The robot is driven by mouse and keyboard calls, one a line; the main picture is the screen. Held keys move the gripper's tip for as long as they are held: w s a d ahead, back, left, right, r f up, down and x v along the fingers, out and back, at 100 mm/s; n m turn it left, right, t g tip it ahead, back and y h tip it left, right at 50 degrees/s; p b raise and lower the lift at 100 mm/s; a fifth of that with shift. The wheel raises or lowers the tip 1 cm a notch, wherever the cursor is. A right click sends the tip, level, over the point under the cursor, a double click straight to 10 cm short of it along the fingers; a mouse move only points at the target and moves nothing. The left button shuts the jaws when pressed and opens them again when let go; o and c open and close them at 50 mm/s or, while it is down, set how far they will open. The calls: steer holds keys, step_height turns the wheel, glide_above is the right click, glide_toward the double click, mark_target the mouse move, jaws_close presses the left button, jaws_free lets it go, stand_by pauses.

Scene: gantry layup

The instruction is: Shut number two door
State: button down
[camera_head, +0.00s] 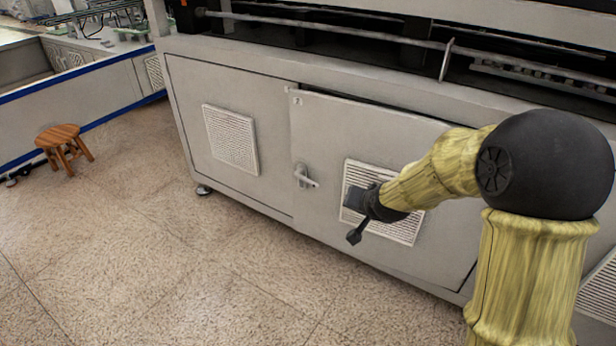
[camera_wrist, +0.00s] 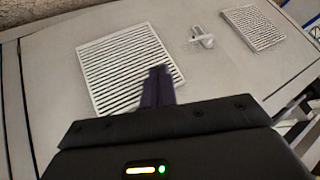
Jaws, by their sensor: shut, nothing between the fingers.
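A pale grey cabinet door (camera_head: 325,130) with a louvred vent (camera_head: 410,229) and a lever handle (camera_head: 304,177) stands slightly ajar in the head view. A dark gap shows along its top edge, and its handle side stands a little proud of the cabinet. No clear door number is readable. My gripper (camera_head: 352,198) is shut and empty in front of the vent, to the right of the handle. In the wrist view my gripper (camera_wrist: 160,72) overlaps the lower right edge of the vent (camera_wrist: 115,75), and the handle (camera_wrist: 203,37) lies to its upper right. Contact with the door cannot be told.
A flush neighbouring panel (camera_head: 270,110) with its own vent (camera_head: 232,138) is left of the door. A machine bed with rails (camera_head: 330,25) runs above. A wooden stool (camera_head: 64,145) stands far left. The speckled floor (camera_head: 170,260) in front is clear.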

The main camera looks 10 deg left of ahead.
steer(key=s+d+n+g+h, duration=0.1)
steer(key=s+d+g+h, duration=0.2)
steer(key=s+d, duration=1.5)
steer(key=s+g, duration=0.2)
steer(key=s, duration=0.2)
steer(key=shift+f, duration=0.4)
steer(key=shift+w, duration=0.1)
